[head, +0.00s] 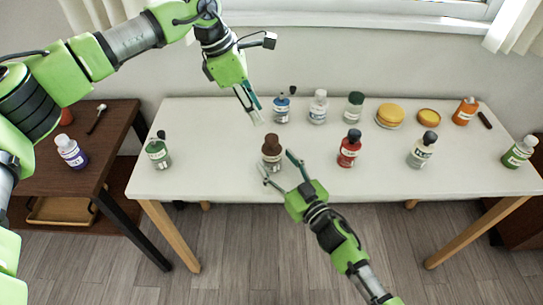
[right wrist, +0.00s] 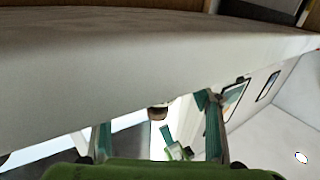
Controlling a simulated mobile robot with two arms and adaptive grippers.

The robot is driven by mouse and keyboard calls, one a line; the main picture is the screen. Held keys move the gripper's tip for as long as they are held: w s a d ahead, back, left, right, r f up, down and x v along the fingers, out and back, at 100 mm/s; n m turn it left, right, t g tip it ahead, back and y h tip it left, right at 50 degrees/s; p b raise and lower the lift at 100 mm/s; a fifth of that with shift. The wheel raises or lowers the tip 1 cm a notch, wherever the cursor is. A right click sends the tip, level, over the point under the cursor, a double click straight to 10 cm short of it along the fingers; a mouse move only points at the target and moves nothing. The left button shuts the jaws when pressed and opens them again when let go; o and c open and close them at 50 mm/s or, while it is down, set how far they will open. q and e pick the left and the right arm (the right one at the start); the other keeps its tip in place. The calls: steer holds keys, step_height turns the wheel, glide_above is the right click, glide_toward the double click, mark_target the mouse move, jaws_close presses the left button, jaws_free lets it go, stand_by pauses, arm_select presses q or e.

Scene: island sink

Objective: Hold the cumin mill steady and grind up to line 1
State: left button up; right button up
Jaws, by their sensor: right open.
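A mill with a brown top and a light label (head: 272,152) stands upright near the front middle of the white table. Its label is too small to read, so I cannot confirm it is the cumin mill. My right gripper (head: 278,163) is open at the table's front edge, with its fingertips close to this mill; contact is unclear. In the right wrist view, its two fingers (right wrist: 160,125) are spread apart, and a small brown, rounded thing shows between them. My left gripper (head: 252,104) is above the table, behind and left of the brown-topped mill, with nothing visible in it.
A brown side table (head: 115,140) stands at left. Bare tabletop separates the front bottles.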

mark_target(271, 156)
steer(key=shift+x, duration=1.7)
steer(key=c, duration=1.3)
